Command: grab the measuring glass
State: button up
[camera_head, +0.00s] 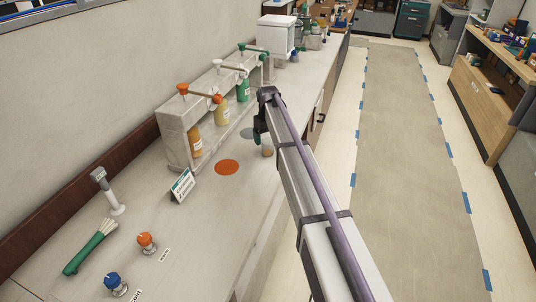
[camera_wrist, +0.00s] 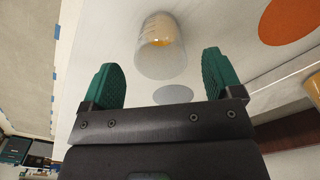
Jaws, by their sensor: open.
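The measuring glass (camera_wrist: 160,58) is a clear cylinder with an amber or orange patch showing through it. In the wrist view it stands beyond my fingertips, roughly centred between them, with no visible contact. In the head view it is a small glass (camera_head: 267,151) on the counter, close beside my arm. My gripper (camera_wrist: 162,72) is open and empty, with its two green fingers spread wide. In the head view the gripper (camera_head: 257,132) is seen from the side, above the counter, and partly hidden by its dark mount.
An orange disc (camera_head: 227,167) and a grey disc (camera_head: 248,133) lie on the counter. Behind them stands a dispenser rack (camera_head: 178,143) with several pump bottles. A small sign (camera_head: 182,185), a green brush-like bundle (camera_head: 90,247) and two knobs are nearer. The aisle floor at right is clear.

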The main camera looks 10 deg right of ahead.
aim_at(268, 141)
notch_tip(268, 141, down, 5)
jog(key=b, duration=0.5)
jog(key=shift+f, duration=0.2)
jog(key=shift+r, duration=0.2)
jog(key=c, duration=1)
notch_tip(268, 141, up, 10)
jog(key=p, duration=1)
jog(key=shift+r, duration=0.2)
jog(key=shift+f, duration=0.15)
